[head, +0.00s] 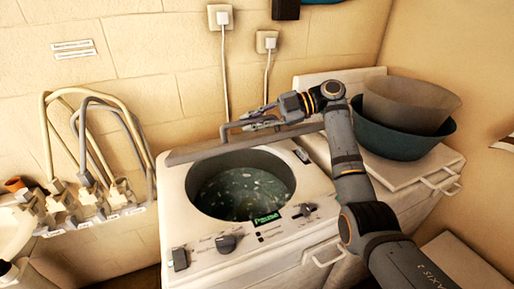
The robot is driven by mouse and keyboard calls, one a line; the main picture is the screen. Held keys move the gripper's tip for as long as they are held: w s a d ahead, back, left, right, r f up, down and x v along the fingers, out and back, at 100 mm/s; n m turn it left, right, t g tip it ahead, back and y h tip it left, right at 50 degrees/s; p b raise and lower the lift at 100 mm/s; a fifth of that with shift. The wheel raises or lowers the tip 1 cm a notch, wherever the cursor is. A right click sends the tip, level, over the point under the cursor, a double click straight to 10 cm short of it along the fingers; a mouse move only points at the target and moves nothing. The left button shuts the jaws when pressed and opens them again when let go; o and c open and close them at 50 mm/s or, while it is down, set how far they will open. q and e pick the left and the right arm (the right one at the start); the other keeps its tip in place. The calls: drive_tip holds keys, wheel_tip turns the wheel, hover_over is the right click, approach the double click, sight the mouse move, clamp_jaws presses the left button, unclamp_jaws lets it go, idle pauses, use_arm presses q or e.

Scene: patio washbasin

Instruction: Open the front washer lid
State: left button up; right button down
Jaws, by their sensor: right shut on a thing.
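The front washer (225,262) is a pale top-loading machine with a round open tub (242,187) holding dark water and light specks. Its lid (210,152) shows as a narrow grey-brown strip behind the tub, raised and seen nearly edge-on. My right gripper (240,130) is at the lid's upper edge, shut on it; the exact finger contact is small and partly hidden. My right arm comes in from the lower right and bends over the washer's right side. My left gripper is out of view.
A second pale machine (440,165) stands at right, with a dark green basin (385,140) and a grey-brown tub (405,105) on it. Hoses and taps (90,200) are at left. Two plugged sockets (221,17) are on the wall behind.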

drive_tip(key=shift+w+a+r, duration=0.2)
drive_tip(key=shift+w+r, duration=0.4)
drive_tip(key=shift+r, duration=0.15)
drive_tip(key=shift+w+a+r, duration=0.15)
drive_tip(key=shift+w+r, duration=0.4)
drive_tip(key=shift+r, duration=0.15)
